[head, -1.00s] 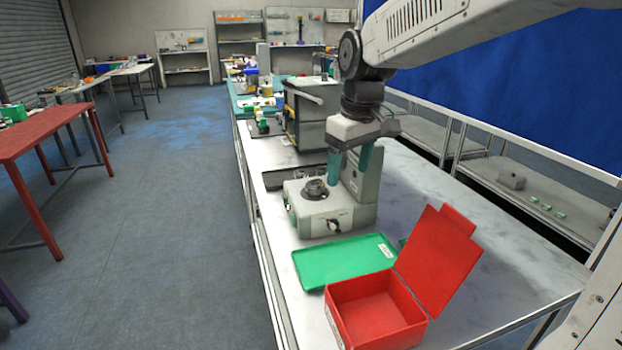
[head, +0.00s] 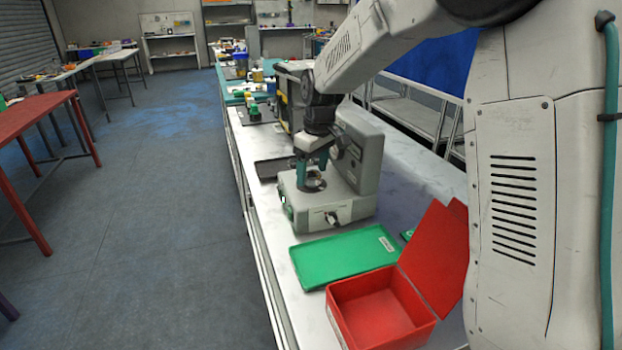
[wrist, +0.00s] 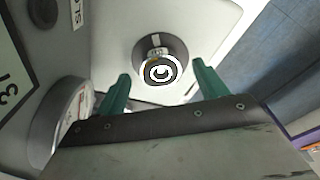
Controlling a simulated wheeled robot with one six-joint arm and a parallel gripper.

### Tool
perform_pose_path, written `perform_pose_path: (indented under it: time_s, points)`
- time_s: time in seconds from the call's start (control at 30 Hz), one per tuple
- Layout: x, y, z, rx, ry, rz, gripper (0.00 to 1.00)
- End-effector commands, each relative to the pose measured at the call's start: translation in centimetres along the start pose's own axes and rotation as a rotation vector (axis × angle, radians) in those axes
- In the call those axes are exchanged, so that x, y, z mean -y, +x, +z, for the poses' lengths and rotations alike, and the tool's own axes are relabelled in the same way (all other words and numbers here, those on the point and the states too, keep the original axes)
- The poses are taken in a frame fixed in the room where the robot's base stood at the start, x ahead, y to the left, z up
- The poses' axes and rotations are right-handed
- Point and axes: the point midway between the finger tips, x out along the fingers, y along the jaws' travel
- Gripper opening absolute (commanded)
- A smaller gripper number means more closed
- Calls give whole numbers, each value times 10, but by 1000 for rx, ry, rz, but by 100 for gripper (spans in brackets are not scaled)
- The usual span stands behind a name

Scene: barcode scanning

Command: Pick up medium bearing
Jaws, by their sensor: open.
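The medium bearing (head: 314,182) seems to be the small round metal piece on the dark disc on top of the grey scanning device (head: 345,213). In the wrist view a round piece with a white ring mark (wrist: 160,70) sits on the dark disc (wrist: 160,48). My gripper (head: 312,172) is open, with its teal fingers pointing down over the disc. In the wrist view the fingers of my gripper (wrist: 160,84) stand either side of the piece, with gaps on both sides. I cannot tell how far above it the tips are.
A green tray (head: 345,255) and an open red box (head: 385,310) lie on the white bench (head: 420,182) in front of the device. The device's upright column (head: 362,150) rises close to the right of my gripper. Other equipment stands behind.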

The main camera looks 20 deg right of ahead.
Motion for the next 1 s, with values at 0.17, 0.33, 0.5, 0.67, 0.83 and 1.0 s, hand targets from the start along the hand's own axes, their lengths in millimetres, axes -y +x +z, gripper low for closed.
perform_pose_path:
  time_s: [0.17, 0.33, 0.5, 0.67, 0.83, 1.0]
  points:
    - [1, 7, -1, 0, -2, 0, 72]
    - [1, 7, -1, 0, -2, 0, 61]
    - [1, 6, -1, 0, -2, 0, 19]
    - [1, 6, -1, -1, -2, 0, 15]
    - [1, 0, -2, -3, -2, 1, 15]
    - [1, -29, -6, -5, -2, 3, 15]
